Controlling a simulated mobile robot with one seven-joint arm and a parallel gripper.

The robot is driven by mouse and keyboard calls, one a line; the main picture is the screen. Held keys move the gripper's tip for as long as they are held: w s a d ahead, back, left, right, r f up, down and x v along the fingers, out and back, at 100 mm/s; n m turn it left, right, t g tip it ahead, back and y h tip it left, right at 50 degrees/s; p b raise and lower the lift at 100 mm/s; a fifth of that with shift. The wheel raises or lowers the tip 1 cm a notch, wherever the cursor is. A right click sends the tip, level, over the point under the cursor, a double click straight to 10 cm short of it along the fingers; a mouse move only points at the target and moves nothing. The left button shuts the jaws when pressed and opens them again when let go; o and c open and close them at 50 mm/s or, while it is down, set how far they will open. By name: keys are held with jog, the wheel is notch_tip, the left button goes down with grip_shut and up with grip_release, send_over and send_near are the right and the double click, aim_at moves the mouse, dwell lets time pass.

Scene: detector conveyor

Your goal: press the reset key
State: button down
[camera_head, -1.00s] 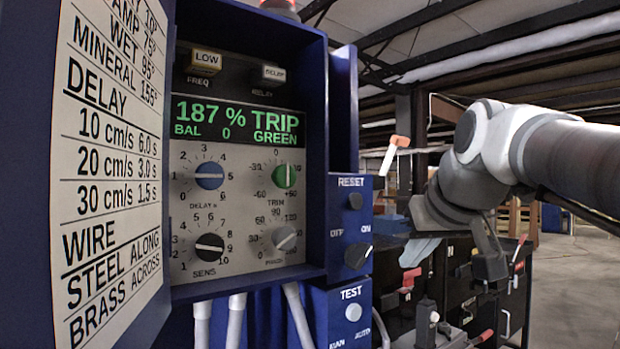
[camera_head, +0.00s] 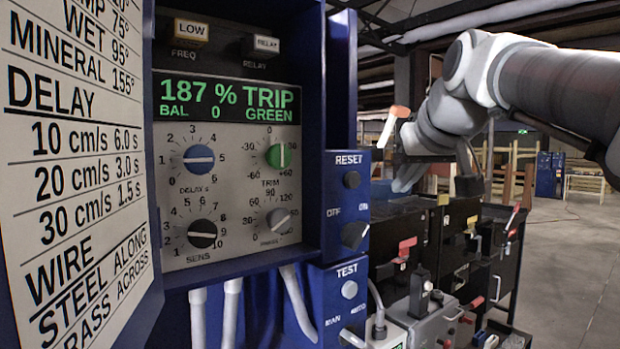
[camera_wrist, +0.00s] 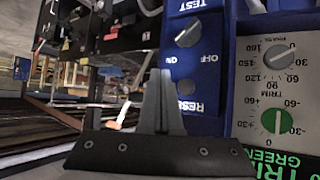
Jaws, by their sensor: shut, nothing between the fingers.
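The reset key (camera_head: 351,180) is a small dark round button under the white RESET label on the blue control box, right of the detector panel. In the wrist view the picture is upside down, and the key (camera_wrist: 186,87) shows as a dark spot above the RESET lettering. My gripper (camera_head: 467,172) is to the right of the box in the head view, clear of it. In the wrist view its fingers (camera_wrist: 160,78) are together and empty, pointing up the picture, left of the key. I see no contact with the key.
Below the key are an OFF/ON rotary knob (camera_head: 354,235) and a pale TEST button (camera_head: 349,289). The display (camera_head: 228,98) reads 187 % TRIP. An open door with a chart (camera_head: 75,150) stands left. Dark cabinets with red handles (camera_head: 405,250) stand behind.

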aim_at(358, 184)
jog(key=w+a+p, duration=0.2)
jog(key=w+a, duration=0.2)
jog(key=w, duration=0.1)
jog(key=shift+w, duration=0.4)
jog(key=shift+w+a, duration=0.1)
jog(key=shift+a, duration=0.1)
dwell(1.6)
jog(key=shift+w+a+p, duration=0.15)
jog(key=shift+w+p, duration=0.1)
jog(key=shift+p, duration=0.05)
jog(key=shift+w+a, duration=0.3)
jog(key=shift+w, duration=0.1)
dwell(0.8)
jog(key=shift+s+d, duration=0.1)
jog(key=shift+s, duration=0.05)
jog(key=shift+s+d, duration=0.45)
jog(key=shift+s, duration=0.15)
jog(key=shift+s+d+b, duration=0.55)
jog(key=shift+s+d, duration=0.2)
jog(key=shift+s, duration=0.3)
jog(key=shift+s+d+b, duration=0.5)
jog(key=shift+s+d, duration=0.25)
jog(key=shift+s, duration=0.25)
